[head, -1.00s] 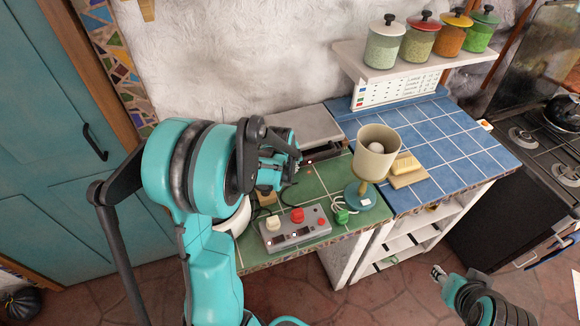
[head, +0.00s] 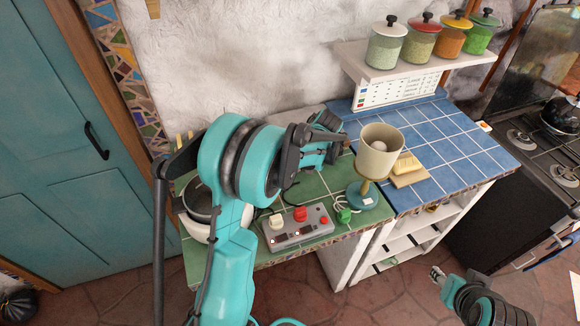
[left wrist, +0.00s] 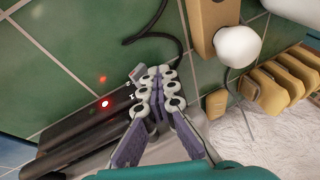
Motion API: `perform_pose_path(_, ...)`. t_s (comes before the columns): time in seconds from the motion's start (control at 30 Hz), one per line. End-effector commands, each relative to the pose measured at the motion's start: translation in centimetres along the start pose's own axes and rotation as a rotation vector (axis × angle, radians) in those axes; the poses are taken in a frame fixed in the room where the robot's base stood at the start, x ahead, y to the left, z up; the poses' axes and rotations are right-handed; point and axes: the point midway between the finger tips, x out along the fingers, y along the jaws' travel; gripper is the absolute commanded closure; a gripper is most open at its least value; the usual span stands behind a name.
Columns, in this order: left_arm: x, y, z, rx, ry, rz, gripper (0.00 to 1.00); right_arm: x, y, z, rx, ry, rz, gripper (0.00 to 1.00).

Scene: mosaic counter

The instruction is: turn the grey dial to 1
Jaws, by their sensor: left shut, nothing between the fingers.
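My left gripper (head: 343,141) is shut and empty, over the back of the green-tiled counter. In the left wrist view its fingertips (left wrist: 154,74) are close to a small grey piece (left wrist: 137,73) with pale marks, which looks like the grey dial. It sits at the end of a dark appliance (left wrist: 75,132) with a lit red lamp (left wrist: 105,103). The fingers partly cover this piece, and I cannot tell its setting or whether they touch it. In the head view my arm hides it. My right gripper (head: 438,273) is low at the right, too small to read.
A grey control box (head: 292,232) with a cream knob (head: 275,221) and a red knob (head: 300,214) stands at the counter's front. A lamp (head: 378,155) stands right of my left gripper. A wooden block with a white knob (left wrist: 238,46) is near the fingers.

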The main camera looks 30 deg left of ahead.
Motion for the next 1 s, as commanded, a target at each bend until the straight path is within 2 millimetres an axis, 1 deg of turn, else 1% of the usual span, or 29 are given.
perform_pose_path(0.03,-0.2,2.0,-0.2,0.016,0.013,0.033,1.0,0.1,0.0,0.1,0.0,0.0,0.0,0.6)
perform_pose_path(0.53,-0.2,1.9,-0.2,0.017,0.013,0.029,1.0,0.2,0.0,0.1,0.0,0.0,0.0,0.6)
perform_pose_path(0.83,0.8,1.0,0.3,0.018,0.014,0.029,1.0,0.7,0.0,0.5,0.0,0.0,0.0,0.6)
perform_pose_path(1.0,0.6,0.6,0.3,0.018,0.014,0.028,1.0,0.5,0.0,0.3,0.0,0.0,0.0,0.6)
